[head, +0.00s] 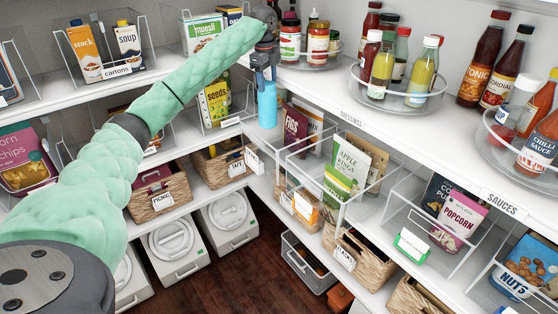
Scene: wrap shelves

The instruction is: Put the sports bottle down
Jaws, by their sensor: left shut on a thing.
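The sports bottle (267,106) is blue and upright, in the corner between the left and right shelves, at the height of the middle shelf (228,131). My left gripper (265,72) is shut on its top from above, and the jaws and wrist hide the top of the bottle. I cannot tell whether its base touches the shelf. My left arm in its green sleeve reaches across the left half of the head view. My right gripper does not show.
A clear bin with a seeds box (214,103) stands left of the bottle. Clear bins with packets, such as apple crisps (346,172), stand to its right. Turntables of jars (318,44) and sauce bottles (383,64) are on the upper right shelf. Wicker baskets (160,194) sit lower.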

